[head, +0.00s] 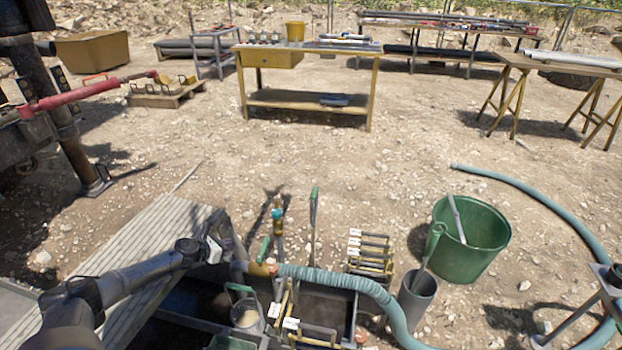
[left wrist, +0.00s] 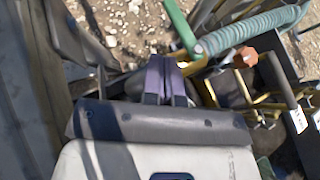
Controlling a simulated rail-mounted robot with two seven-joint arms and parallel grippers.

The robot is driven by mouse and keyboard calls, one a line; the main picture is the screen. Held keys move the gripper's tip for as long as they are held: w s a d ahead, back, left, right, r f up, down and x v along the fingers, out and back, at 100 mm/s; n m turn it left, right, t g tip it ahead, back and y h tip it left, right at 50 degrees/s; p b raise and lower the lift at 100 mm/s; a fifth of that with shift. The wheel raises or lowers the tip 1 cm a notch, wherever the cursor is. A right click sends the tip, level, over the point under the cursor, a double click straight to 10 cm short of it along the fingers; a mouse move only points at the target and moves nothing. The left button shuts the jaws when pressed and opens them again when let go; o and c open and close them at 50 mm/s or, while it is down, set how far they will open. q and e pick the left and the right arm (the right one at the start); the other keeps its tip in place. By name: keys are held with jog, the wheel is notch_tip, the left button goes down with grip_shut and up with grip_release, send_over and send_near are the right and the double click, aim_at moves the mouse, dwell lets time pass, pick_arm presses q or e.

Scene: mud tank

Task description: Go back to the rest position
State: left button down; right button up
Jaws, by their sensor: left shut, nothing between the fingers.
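My left gripper (head: 236,252) is beside the left side of the mud tank (head: 325,312) in the head view, with its arm coming in from the lower left. In the left wrist view its two purple-grey fingers (left wrist: 165,76) are together, with nothing between them. The tank's fittings and the ribbed hose (left wrist: 250,32) lie to the right of the fingers there, apart from them as far as I can see. My right gripper is in neither view.
The ribbed hose (head: 335,280) crosses the tank. A grey container (head: 415,298) with a scoop and a green bucket (head: 470,240) stand to the right. A slatted grey walkway (head: 140,250) runs under my left arm. A yellow workbench (head: 310,97) stands farther back, with open gravel before it.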

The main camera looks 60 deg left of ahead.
pick_arm(q)
jog(key=shift+d, duration=0.1)
jog(key=d+r+n+g+y+p, duration=0.3)
jog(key=d+n+p, duration=0.8)
jog(key=d+n, duration=1.35)
jog(key=s+d+r+n+g+h+p, duration=0.2)
jog(key=s+d+r+n+h+p, duration=0.15)
jog(key=d+r, duration=0.8)
jog(key=s+d+r+n+g+h+p, duration=0.3)
jog(key=s+d+r, duration=0.3)
jog(key=d, duration=1.1)
notch_tip(320, 180, up, 38)
jog(key=w+p, duration=0.1)
jog(key=p, duration=3.7)
jog(key=shift+a, duration=0.15)
